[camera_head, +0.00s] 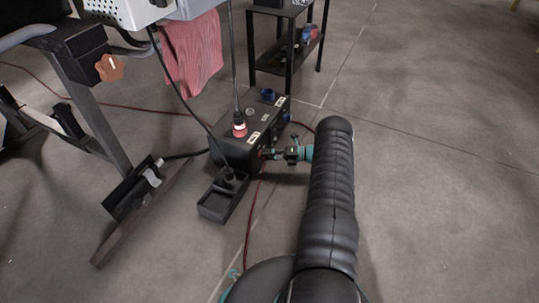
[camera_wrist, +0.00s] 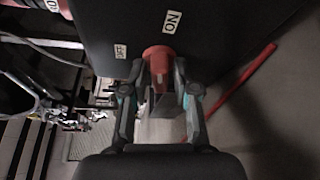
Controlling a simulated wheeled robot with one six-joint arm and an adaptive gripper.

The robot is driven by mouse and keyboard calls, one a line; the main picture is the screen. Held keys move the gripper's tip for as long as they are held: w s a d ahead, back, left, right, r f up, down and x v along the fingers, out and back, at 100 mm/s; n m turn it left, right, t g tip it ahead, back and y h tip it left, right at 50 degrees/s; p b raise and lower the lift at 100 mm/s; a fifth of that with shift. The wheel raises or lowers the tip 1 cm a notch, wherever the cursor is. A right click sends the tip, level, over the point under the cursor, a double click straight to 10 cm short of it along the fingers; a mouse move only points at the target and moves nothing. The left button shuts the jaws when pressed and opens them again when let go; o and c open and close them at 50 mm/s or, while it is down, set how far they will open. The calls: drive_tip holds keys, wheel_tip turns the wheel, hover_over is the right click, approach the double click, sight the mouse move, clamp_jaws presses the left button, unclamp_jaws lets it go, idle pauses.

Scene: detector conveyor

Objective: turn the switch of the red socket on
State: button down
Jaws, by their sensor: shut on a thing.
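The red switch (camera_wrist: 158,56) is a round red knob on the side of a dark socket box (camera_wrist: 110,25), between an OFF label (camera_wrist: 120,52) and an ON label (camera_wrist: 172,21) in the wrist view. My gripper (camera_wrist: 160,82) is at the knob, with its two fingers shut on either side of the knob's grip. In the head view the box (camera_head: 225,145) stands on the floor with a red socket and plug (camera_head: 239,130) on top. My gripper (camera_head: 282,154) reaches its right side there. The knob's exact angle is partly hidden by the fingers.
A black tray-like holder (camera_head: 217,205) stands in front of the box. Black cables run down to the box and holder, and a red cable (camera_head: 250,220) lies on the floor. A black shelf (camera_head: 290,45) stands behind. The floor at the right is clear.

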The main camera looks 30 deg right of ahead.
drive_tip(key=shift+w+a+m+y, duration=0.15)
drive_tip(key=shift+m+y, duration=0.1)
drive_tip(key=shift+m, duration=0.3)
drive_tip(key=shift+w+d+m+y, duration=0.1)
drive_tip(key=shift+m+y, duration=0.15)
drive_tip(key=shift+m, duration=0.3)
drive_tip(key=shift+a+f, duration=0.1)
drive_tip(key=c, duration=1.2)
unclamp_jaws()
drive_tip(key=shift+o, duration=0.4)
drive_tip(key=shift+a, duration=0.2)
drive_tip(key=v, duration=1.2)
drive_tip(key=shift+s+d+f, duration=0.15)
drive_tip(key=shift+f, duration=0.05)
